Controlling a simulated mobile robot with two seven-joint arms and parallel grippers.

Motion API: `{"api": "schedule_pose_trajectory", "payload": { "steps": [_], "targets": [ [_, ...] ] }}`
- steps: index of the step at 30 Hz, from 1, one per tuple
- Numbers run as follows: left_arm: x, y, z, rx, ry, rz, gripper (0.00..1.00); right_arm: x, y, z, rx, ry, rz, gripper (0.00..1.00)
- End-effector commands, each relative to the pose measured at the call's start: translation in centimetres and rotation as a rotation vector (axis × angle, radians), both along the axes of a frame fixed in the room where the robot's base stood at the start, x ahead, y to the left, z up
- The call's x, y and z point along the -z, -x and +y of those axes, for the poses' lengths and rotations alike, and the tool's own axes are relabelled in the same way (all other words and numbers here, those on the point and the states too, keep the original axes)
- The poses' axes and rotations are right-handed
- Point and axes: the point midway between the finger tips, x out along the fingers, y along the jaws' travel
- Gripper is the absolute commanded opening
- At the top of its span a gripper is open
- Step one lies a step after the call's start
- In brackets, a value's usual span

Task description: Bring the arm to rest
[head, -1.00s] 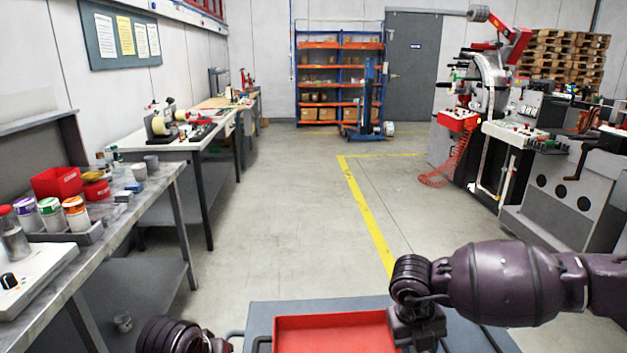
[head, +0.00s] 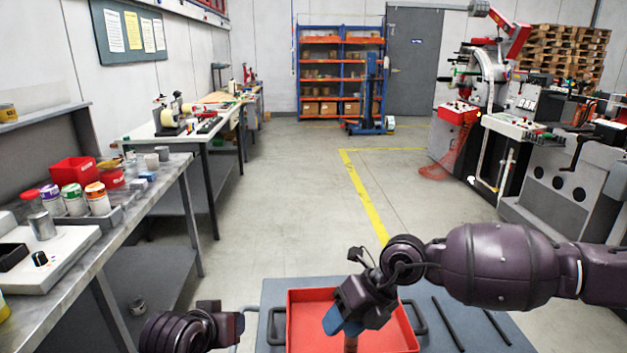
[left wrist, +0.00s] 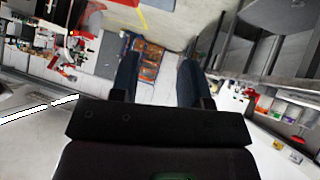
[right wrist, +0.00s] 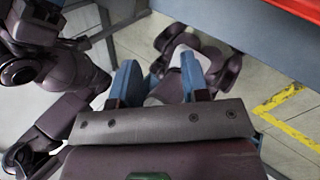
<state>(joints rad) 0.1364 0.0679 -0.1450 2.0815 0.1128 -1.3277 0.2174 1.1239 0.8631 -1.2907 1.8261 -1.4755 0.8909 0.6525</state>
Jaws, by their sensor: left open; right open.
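My right arm comes in from the right in the head view. Its gripper (head: 338,323) hangs over the red tray, tilted down to the left. In the right wrist view its two blue fingers (right wrist: 162,82) stand apart, with nothing seen held between them. My left gripper (head: 238,326) shows at the bottom left of the head view, left of the tray and partly cut off. In the left wrist view its fingers (left wrist: 159,80) are apart and empty, with floor and distant shelves beyond them.
The red tray (head: 398,338) sits on a grey surface (head: 460,300) in front of me. A workbench (head: 150,200) with jars and red bins (head: 76,171) runs along the left. The label machine (head: 590,175) stands at the right. The floor between is clear.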

Motion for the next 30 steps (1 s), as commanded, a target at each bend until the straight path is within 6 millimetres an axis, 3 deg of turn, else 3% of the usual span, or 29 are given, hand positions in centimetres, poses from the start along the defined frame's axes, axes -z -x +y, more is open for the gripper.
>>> {"api": "schedule_pose_trajectory", "payload": {
  "steps": [1, 3, 7, 11, 15, 19, 23, 30],
  "targets": [
    [0.0, -0.4, 0.2, 0.003, -0.007, -0.048, 0.42, -1.6, 0.5, 2.4, -0.004, -0.137, 0.013, 0.42],
    [0.0, -0.8, 0.5, 0.007, -0.017, -0.118, 0.42, -4.0, 1.1, 5.4, 0.011, -0.333, 0.034, 0.42],
    [0.5, -0.9, 1.3, 0.008, -0.038, -0.231, 0.42, -8.5, 1.3, 8.9, 0.118, -0.689, 0.092, 0.42],
    [1.5, -0.3, 2.3, 0.004, -0.067, -0.319, 0.42, -11.8, 0.2, 9.7, 0.312, -0.986, 0.169, 0.42],
    [2.9, 0.7, 3.4, -0.001, -0.097, -0.384, 0.42, -12.8, -1.8, 8.0, 0.560, -1.205, 0.261, 0.42],
    [4.3, 2.0, 4.3, -0.007, -0.123, -0.426, 0.42, -11.9, -3.6, 5.2, 0.805, -1.340, 0.355, 0.42],
    [5.9, 3.5, 5.2, -0.012, -0.147, -0.451, 0.42, -9.4, -4.8, 1.8, 1.055, -1.425, 0.458, 0.42],
    [9.0, 6.9, 6.8, -0.024, -0.183, -0.459, 0.42, -2.0, -4.5, -5.2, 1.489, -1.496, 0.664, 0.42]
  ]
}}
